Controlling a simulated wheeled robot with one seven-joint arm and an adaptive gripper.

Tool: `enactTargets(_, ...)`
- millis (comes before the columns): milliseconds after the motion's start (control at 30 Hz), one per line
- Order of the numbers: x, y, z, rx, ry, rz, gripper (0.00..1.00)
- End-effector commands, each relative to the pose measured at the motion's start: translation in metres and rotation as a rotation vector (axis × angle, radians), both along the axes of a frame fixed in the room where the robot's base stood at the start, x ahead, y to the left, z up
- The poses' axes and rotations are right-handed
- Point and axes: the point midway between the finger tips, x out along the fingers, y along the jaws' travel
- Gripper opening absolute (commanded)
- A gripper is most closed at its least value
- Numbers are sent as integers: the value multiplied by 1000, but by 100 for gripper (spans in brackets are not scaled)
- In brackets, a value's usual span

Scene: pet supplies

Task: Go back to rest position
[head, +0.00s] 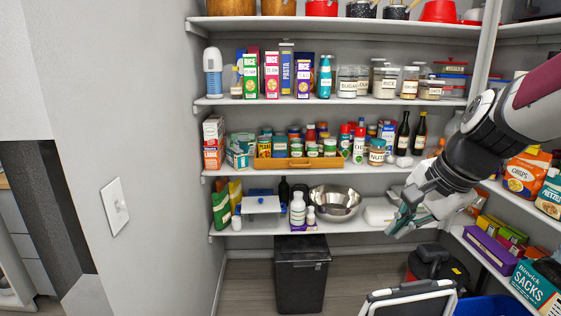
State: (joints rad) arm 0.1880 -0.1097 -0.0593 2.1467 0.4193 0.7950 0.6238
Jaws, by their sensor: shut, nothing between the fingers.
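My gripper (402,221) hangs at the right of the head view, at the end of my arm, which comes in from the right edge. It points down and to the left, in front of the right end of the lower shelf. Its fingers are shut and hold nothing.
Pantry shelves (340,101) line the back wall, with boxes, jars, cans and bottles. A metal bowl (335,202) sits on the lowest shelf. A black bin (302,272) stands on the floor below. A folded step stool (408,298) is at the front. Side shelves hold a chips bag (526,171).

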Motion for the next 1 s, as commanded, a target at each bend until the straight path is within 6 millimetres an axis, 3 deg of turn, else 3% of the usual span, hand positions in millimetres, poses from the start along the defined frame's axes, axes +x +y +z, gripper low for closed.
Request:
enactTargets(100, -54, 19, 18, -123, -30, 222, 0)
enactTargets(300, -138, 35, 27, -340, -64, 585, 0)
enactTargets(500, -201, 33, 23, -526, -76, 868, 0)
enactTargets(700, -226, 29, 17, -612, -74, 993, 0)
enactTargets(1000, -228, 29, 16, -619, -73, 1005, 0)
